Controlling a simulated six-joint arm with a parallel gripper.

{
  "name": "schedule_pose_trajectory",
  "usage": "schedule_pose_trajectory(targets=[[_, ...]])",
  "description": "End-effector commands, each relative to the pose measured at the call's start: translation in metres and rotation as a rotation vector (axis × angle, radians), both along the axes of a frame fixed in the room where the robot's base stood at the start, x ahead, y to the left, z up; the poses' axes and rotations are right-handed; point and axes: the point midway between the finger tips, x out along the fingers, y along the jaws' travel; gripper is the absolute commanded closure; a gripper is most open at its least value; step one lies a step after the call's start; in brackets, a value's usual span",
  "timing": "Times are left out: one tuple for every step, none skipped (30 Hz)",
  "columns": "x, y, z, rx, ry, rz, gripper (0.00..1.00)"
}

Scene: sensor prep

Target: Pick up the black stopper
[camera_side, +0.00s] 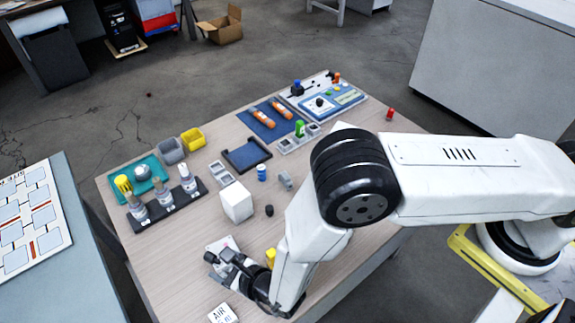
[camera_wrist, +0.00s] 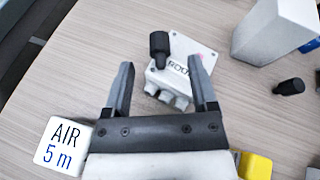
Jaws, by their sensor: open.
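Two black stopper-like pieces show. One black stopper (camera_wrist: 159,45) has a wide head and a narrower stem, and appears ahead of and between my fingertips in the wrist view, by a white labelled box (camera_wrist: 205,50). Whether it rests on the box or beside it I cannot tell. The other black piece (camera_wrist: 289,87) lies on the table to the right; it also shows in the side view (camera_side: 270,211). In the side view my gripper (camera_side: 226,267) is low over the near end of the table, partly covering the white box.
An AIR 5 m block (camera_wrist: 63,146) is close to the left of my gripper, a yellow block (camera_wrist: 254,166) close to the right. A white block (camera_side: 237,203) stands farther back. A dark rack (camera_side: 180,207) with several bottles stands at the left.

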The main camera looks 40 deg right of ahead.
Motion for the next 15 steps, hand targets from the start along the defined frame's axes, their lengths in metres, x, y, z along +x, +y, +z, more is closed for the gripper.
schedule_pose_trajectory(targets=[[0.005, 0.001, -0.003, -0.001, 0.001, -0.001, 0.26], [0.008, 0.002, -0.004, -0.001, 0.001, -0.001, 0.26], [0.011, 0.003, -0.006, -0.001, 0.001, -0.001, 0.26], [0.014, 0.004, -0.007, 0.000, 0.001, -0.001, 0.26], [0.017, 0.005, -0.008, 0.001, 0.000, -0.003, 0.26], [0.019, 0.005, -0.009, 0.000, 0.001, -0.002, 0.26], [0.021, 0.006, -0.010, 0.000, 0.001, -0.002, 0.26], [0.023, 0.007, -0.011, -0.001, 0.001, -0.001, 0.26], [0.024, 0.007, -0.011, -0.002, 0.001, -0.001, 0.26], [0.025, 0.008, -0.012, -0.002, 0.002, 0.000, 0.26], [0.026, 0.008, -0.012, -0.002, 0.002, 0.000, 0.26], [0.027, 0.009, -0.012, -0.001, 0.001, 0.000, 0.26], [0.027, 0.009, -0.012, -0.001, 0.001, 0.000, 0.26], [0.027, 0.009, -0.012, -0.001, 0.001, 0.000, 0.26], [0.027, 0.009, -0.012, -0.001, 0.001, 0.000, 0.26]])
